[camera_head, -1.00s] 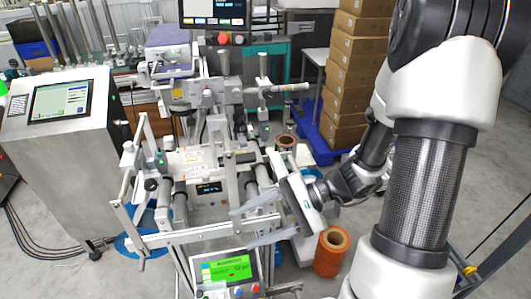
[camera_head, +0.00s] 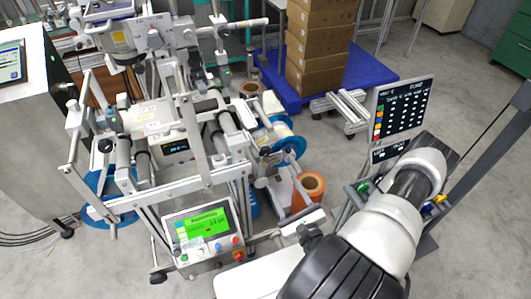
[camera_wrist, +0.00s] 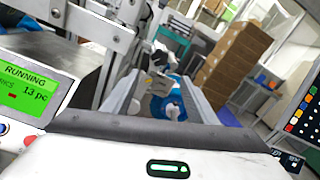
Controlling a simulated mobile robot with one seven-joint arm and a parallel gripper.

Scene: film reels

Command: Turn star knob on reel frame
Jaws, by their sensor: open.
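The reel frame (camera_head: 190,185) stands left of centre in the head view, with grey bars and rollers. A small dark knob (camera_head: 264,151), likely the star knob, sits at its right side beside a blue reel (camera_head: 290,150). In the head view my arm hides part of the gripper.
A control box with a green screen (camera_head: 200,224) stands close left of my gripper. An orange roll (camera_head: 308,188) is near it on the right. A blue pallet (camera_head: 375,68) with stacked boxes (camera_head: 318,45) stands behind. A dark display panel (camera_head: 403,108) rises beside my arm.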

